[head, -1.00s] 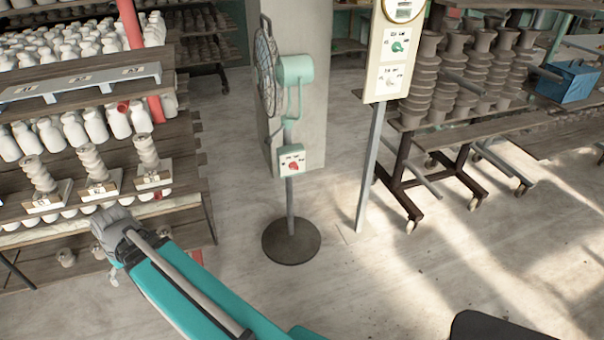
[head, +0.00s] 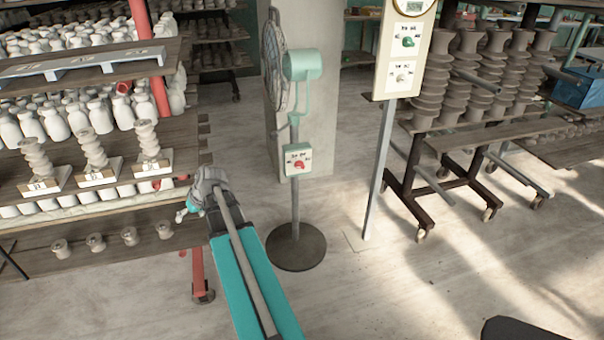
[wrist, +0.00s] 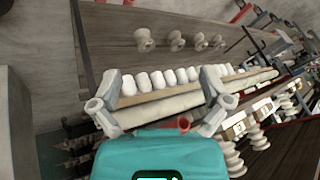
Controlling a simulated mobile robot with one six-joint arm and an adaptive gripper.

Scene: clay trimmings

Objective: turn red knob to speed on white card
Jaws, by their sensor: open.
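The red knob (head: 299,164) is on a small white box on the stand of a green fan (head: 304,64). Small dark marks sit around the knob on the box face, too small to read. I cannot make out a separate white card with a speed. My gripper is left of the fan stand and below the knob's height in the head view, in front of the shelf. In the wrist view my gripper (wrist: 158,108) is open, its two fingers apart with nothing held, facing the shelf's white bottles. The knob does not show in the wrist view.
A post with a panel (head: 405,55) bearing a green knob and a white knob stands right of the fan. The shelf (head: 100,195) with bottles and insulators is at left. A cart (head: 450,150) of brown insulators is at right. Floor around the fan's round base (head: 296,247) is clear.

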